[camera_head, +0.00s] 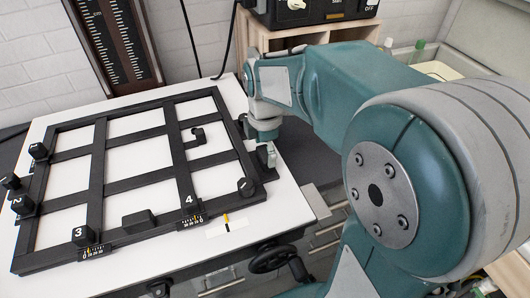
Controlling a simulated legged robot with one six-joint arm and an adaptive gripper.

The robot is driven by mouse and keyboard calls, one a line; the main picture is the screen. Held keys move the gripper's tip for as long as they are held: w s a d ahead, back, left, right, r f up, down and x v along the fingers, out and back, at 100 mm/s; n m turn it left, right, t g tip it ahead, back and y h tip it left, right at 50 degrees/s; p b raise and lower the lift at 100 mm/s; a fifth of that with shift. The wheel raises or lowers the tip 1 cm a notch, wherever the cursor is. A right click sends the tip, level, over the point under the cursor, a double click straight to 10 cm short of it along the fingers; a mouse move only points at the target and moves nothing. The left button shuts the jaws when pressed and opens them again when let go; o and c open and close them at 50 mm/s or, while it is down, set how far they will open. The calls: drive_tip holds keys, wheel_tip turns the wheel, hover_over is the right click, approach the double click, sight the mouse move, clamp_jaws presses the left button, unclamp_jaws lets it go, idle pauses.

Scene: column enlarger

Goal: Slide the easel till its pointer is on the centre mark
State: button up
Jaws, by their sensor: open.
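The easel (97,190), a black frame with crossing bars, lies flat on the white baseboard (290,208). It has numbered knobs, with knob 4 (189,203) on its front bar and knob 1 at the near right corner. A small yellow pointer (226,217) shows at its front edge, right of knob 4. Just below it, a white strip (213,233) carries a short black mark (229,226); the pointer looks close to it, but exact alignment is too small to tell. My gripper (267,156) is low beside the easel's right edge; its fingers are partly hidden, and contact is unclear.
A dark column with a white scale (114,40) rises behind the baseboard. A black box (310,10) stands on a wooden shelf at the back. A black handwheel (272,259) sits below the front edge. My arm fills the right side. White board is bare right of the easel.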

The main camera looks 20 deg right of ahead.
drive_tip(key=shift+f, duration=0.65)
drive_tip(key=c, duration=1.1)
drive_tip(key=shift+o, duration=0.3)
drive_tip(key=shift+a, duration=0.1)
drive_tip(key=o, duration=1)
drive_tip(key=shift+o, duration=0.2)
